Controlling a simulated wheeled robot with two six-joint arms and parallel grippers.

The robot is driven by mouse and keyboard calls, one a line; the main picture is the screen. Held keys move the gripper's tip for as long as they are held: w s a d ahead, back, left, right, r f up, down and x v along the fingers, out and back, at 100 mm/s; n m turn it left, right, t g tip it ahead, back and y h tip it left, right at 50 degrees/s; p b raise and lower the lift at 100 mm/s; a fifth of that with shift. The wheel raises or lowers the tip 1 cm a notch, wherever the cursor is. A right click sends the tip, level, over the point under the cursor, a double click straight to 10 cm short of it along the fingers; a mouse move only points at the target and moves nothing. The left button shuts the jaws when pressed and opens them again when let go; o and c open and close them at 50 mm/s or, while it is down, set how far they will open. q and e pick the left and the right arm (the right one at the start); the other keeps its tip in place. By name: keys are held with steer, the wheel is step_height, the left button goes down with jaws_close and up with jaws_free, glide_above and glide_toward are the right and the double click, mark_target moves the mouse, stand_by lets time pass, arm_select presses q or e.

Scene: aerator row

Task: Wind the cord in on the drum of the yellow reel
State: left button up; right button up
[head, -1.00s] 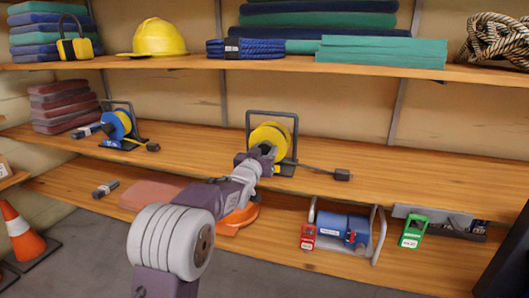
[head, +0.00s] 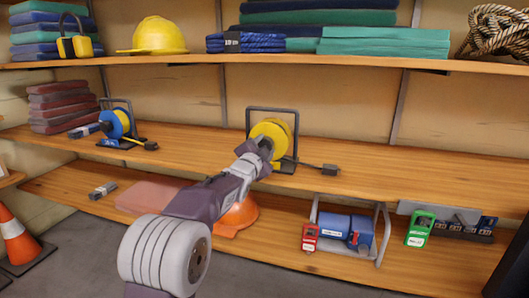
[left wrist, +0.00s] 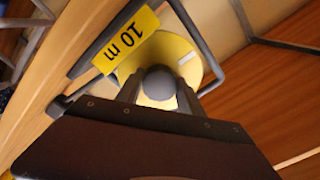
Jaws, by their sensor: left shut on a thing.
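The yellow reel (head: 270,129) stands upright in its dark frame on the middle shelf. Its cord runs out to the right along the shelf and ends in a dark plug (head: 331,169) a short way from the reel. My left gripper (head: 264,146) is at the front face of the drum. In the left wrist view its fingers (left wrist: 157,90) are shut on a round grey knob (left wrist: 158,83) in front of the yellow drum (left wrist: 181,52). A yellow "10 m" label (left wrist: 125,39) shows on the frame. My right gripper is not in view.
A blue reel (head: 117,123) stands further left on the same shelf. Below are an orange hard hat (head: 236,217), a blue machine (head: 345,228) in a grey frame, and red (head: 310,238) and green (head: 420,229) tagged devices. The middle shelf right of the plug is clear.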

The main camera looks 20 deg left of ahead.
arm_select(q)
steer(key=m+b, duration=0.1)
steer(key=m, duration=0.1)
steer(key=m+b, duration=0.1)
steer(key=m, duration=0.1)
steer(key=shift+f+m+b, duration=0.2)
steer(key=shift+m+b, duration=0.1)
steer(key=shift+b, duration=0.1)
steer(key=m+b, duration=0.1)
steer(key=m, duration=0.2)
steer(key=shift+m+b, duration=0.3)
steer(key=shift+b, duration=0.1)
steer(key=m+b, duration=0.1)
steer(key=m, duration=0.3)
steer(key=shift+r, duration=0.1)
steer(key=shift+m+b, duration=0.6)
steer(key=shift+m, duration=2.1)
steer(key=o, duration=1.4)
steer(key=shift+r, duration=0.1)
